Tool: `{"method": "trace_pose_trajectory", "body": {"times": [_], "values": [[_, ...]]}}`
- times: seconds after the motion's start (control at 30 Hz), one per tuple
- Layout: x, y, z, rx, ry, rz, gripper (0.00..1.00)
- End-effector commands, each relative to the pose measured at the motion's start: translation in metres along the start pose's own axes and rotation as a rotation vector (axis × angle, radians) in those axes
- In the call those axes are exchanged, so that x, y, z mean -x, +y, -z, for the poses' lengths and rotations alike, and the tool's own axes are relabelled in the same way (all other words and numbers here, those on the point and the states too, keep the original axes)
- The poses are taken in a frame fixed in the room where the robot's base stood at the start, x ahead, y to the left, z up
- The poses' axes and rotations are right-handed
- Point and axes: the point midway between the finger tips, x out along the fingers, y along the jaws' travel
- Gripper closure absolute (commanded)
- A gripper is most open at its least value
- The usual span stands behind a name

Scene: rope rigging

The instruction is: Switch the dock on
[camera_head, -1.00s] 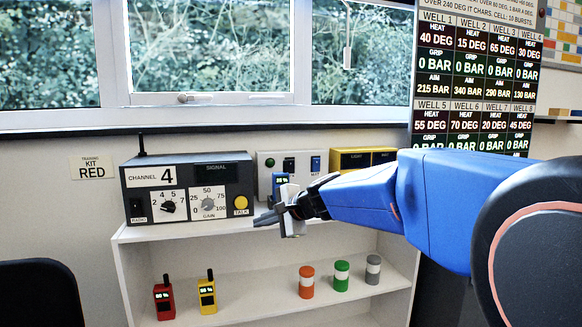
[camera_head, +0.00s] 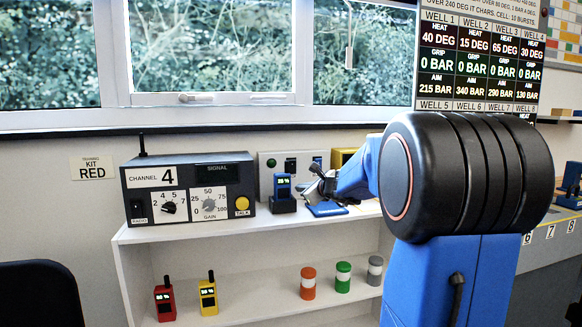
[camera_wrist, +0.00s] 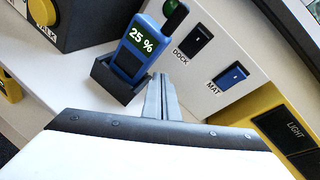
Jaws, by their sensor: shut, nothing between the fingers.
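The switch labelled DOCK (camera_wrist: 196,40) is a dark rocker on the pale panel, and its face shows no light. It also shows in the head view (camera_head: 290,166). A blue radio (camera_wrist: 141,43) with a green "25 %" display stands in a dark cradle (camera_wrist: 118,80) on the shelf top. In the head view the radio (camera_head: 283,187) is just left of my gripper (camera_head: 312,182). In the wrist view my gripper (camera_wrist: 161,88) is shut and empty. Its tips are right of the cradle, below the DOCK switch in the picture and apparently apart from it.
The blue MAT switch (camera_wrist: 231,75) is beside DOCK, with a yellow LIGHT box (camera_wrist: 285,130) to its right. A blue mat (camera_head: 327,209) lies below my gripper. The Channel 4 set (camera_head: 187,190) stands left. Red and yellow radios and several coloured cylinders are on the lower shelf.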

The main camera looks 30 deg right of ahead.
Motion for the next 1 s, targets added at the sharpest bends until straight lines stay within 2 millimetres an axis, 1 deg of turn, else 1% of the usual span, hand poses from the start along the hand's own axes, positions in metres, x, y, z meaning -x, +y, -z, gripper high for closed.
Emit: {"method": "trace_pose_trajectory", "body": {"times": [0.57, 0.77, 1.0], "values": [[-0.003, -0.004, -0.001, -0.006, 0.0, 0.004, 1.0], [-0.015, -0.013, -0.01, -0.005, -0.001, 0.003, 1.0], [-0.036, -0.028, -0.025, -0.004, -0.001, 0.003, 1.0]]}}
